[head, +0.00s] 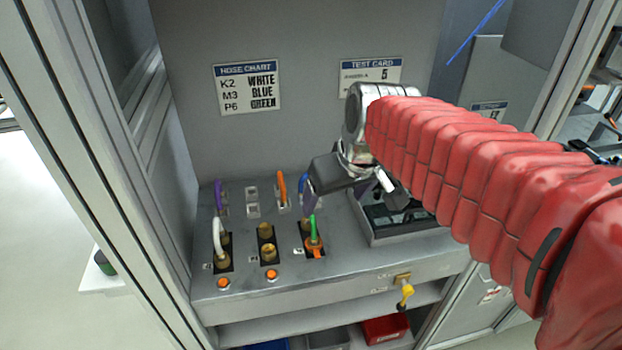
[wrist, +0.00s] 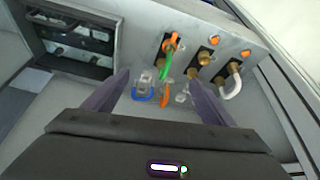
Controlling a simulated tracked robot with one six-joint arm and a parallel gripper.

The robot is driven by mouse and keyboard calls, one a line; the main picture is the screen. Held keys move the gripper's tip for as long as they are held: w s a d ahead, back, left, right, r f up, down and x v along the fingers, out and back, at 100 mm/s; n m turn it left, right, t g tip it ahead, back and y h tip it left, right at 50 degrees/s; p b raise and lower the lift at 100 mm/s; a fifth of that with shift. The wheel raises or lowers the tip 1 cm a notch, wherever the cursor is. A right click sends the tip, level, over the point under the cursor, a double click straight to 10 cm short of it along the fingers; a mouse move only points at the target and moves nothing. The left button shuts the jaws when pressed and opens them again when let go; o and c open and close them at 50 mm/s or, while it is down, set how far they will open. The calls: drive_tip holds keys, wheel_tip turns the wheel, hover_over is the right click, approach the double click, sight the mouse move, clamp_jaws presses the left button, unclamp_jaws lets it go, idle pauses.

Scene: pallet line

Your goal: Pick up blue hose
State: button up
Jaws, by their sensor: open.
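The blue hose (wrist: 142,97) is a small loop in a clear holder, beside an upright orange hose (wrist: 165,92). In the head view the blue hose (head: 303,183) shows only as a sliver behind my gripper (head: 309,201). In the wrist view my gripper (wrist: 159,77) is open, with its two purple-grey fingers apart and nothing held. The blue hose appears between the fingers, nearer the left one. I cannot tell how far below the fingertips it is. The hose chart (head: 247,88) reads K2 white, M3 blue, P6 green.
A green hose (head: 313,226) stands at the right port, close to my gripper. A white hose (head: 218,236) is at the left port, and the middle port (head: 268,250) has bare brass fittings. A purple hose (head: 218,196) stands at the back left. A dark recessed tray (head: 375,232) lies right.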

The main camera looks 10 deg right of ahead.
drive_tip(key=w+d+f+n, duration=0.1)
drive_tip(key=w+f, duration=0.1)
drive_tip(key=w, duration=0.7)
drive_tip(key=w+d+f+n+g+y, duration=0.1)
drive_tip(key=w+f, duration=0.2)
drive_tip(key=w, duration=0.6)
drive_tip(key=shift+w+d+n, duration=0.15)
drive_tip(key=shift+d+n, duration=0.15)
drive_tip(key=shift+d, duration=0.05)
drive_tip(key=shift+f, duration=0.1)
drive_tip(key=shift+x, duration=4.25)
drive_tip(key=shift+w, duration=0.1)
drive_tip(key=shift+x, duration=2.55)
drive_tip(key=shift+c, duration=0.2)
